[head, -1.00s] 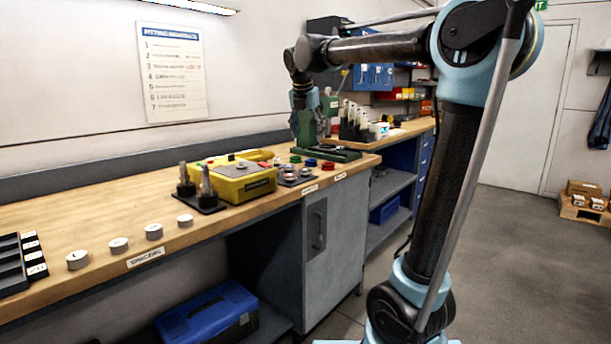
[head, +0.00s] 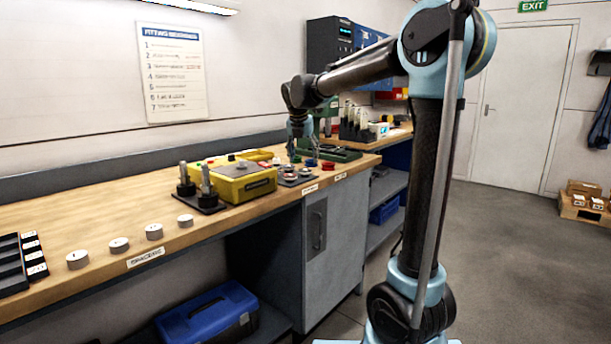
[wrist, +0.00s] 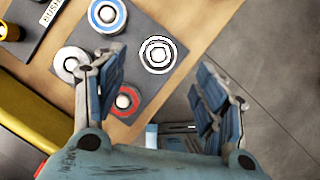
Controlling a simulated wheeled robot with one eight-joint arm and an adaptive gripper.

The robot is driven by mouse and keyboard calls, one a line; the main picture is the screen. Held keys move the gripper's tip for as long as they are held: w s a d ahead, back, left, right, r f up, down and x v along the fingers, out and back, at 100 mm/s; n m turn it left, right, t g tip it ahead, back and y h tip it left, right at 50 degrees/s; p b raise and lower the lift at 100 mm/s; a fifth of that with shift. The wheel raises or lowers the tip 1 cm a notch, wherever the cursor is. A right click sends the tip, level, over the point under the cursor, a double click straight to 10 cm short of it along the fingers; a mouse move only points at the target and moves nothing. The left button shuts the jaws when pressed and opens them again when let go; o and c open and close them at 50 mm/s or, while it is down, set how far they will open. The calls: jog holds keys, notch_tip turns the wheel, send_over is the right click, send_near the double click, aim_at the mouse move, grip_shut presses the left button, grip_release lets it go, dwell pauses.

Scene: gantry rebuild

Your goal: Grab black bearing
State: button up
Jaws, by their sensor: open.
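The black bearing (wrist: 157,54), a disc with black and white rings, lies on a grey mat (wrist: 110,36) in the wrist view. My gripper (wrist: 160,64) is open and empty above the mat. The black bearing shows between its fingertips, apart from both. A red-ringed bearing (wrist: 125,101) lies close to the left finger. A blue-ringed bearing (wrist: 107,13) and a pale bearing (wrist: 69,62) lie further up and left. In the head view, my gripper (head: 300,150) is low over the bench near the small parts, where I cannot pick out the black bearing.
A yellow box (head: 245,183) stands left of the mat and also shows in the wrist view (wrist: 40,112). The bench edge runs close right of the mat, with floor beyond. A green press base (head: 335,153) stands behind. Several grey spacers (head: 119,245) line the front left.

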aim_at(305, 169)
jog(key=shift+x, duration=2.85)
jog(key=shift+a, duration=0.15)
jog(key=c, duration=1.2)
